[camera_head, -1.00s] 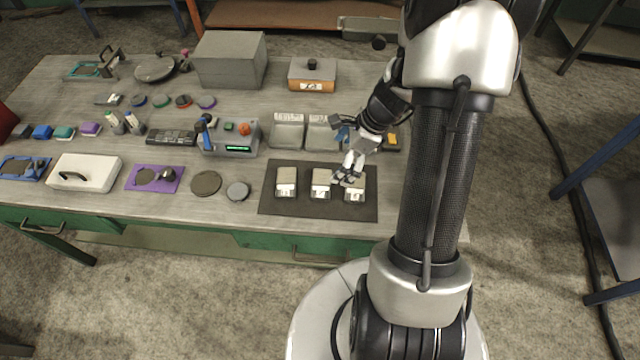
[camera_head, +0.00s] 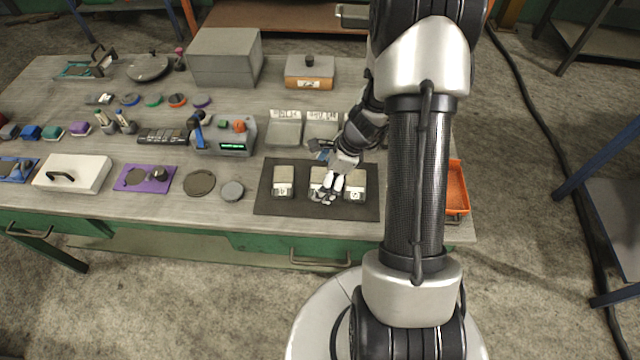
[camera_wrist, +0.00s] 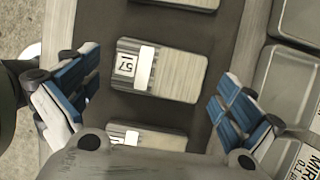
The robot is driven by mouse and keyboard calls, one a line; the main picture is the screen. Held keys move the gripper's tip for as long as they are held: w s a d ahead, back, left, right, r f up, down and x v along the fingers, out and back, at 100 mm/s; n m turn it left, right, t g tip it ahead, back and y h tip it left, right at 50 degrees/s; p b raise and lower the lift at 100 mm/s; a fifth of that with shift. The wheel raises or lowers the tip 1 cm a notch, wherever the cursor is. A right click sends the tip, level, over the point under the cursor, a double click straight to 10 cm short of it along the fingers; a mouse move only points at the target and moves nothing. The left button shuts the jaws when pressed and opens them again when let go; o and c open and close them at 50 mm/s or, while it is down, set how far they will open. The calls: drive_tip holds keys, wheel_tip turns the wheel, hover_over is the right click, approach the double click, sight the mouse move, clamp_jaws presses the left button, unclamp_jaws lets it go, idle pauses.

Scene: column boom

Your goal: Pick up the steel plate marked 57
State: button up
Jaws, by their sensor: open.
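The steel plate marked 57 (camera_wrist: 185,75) lies flat on a dark mat (camera_wrist: 208,18) in the middle of the wrist view, with its white label (camera_wrist: 127,66) toward the left. In the head view it appears to be the middle of three plates (camera_head: 317,174), partly covered by my gripper (camera_head: 325,192). My gripper (camera_wrist: 156,88) is open and empty above it, one blue-padded finger to each side, apart from the plate. The other plates are the left one (camera_head: 283,175) and the right one (camera_head: 355,179).
An orange tray (camera_head: 457,187) is at the table's right end. A grey disc (camera_head: 232,191) and a scale-like device with a green display (camera_head: 233,146) are left of the mat and behind it.

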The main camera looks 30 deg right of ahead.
drive_tip(key=shift+r, duration=0.1)
drive_tip(key=c, duration=1.5)
